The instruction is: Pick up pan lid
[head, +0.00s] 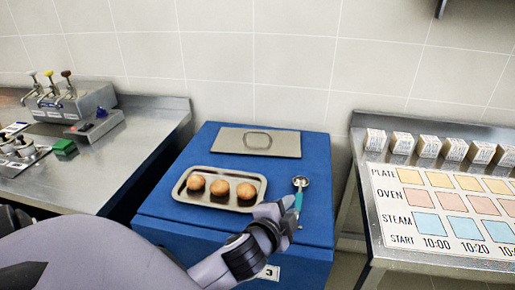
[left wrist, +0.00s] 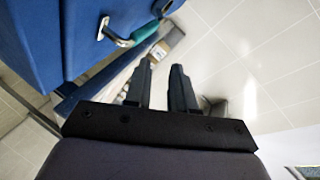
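The pan lid (head: 228,141) is a flat rectangular grey metal plate with a loop handle (head: 257,140) on top. It lies at the back of the blue cabinet top. My left gripper (head: 284,211) is at the front right of the cabinet, well in front of the lid and apart from it. In the left wrist view my left gripper (left wrist: 161,78) shows two dark fingers with a gap and nothing between them. The lid cannot be made out in the left wrist view. My right gripper is not in view.
A metal tray (head: 207,203) with three round buns sits in front of the lid. Steel counters (head: 160,118) flank the blue cabinet (head: 320,215).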

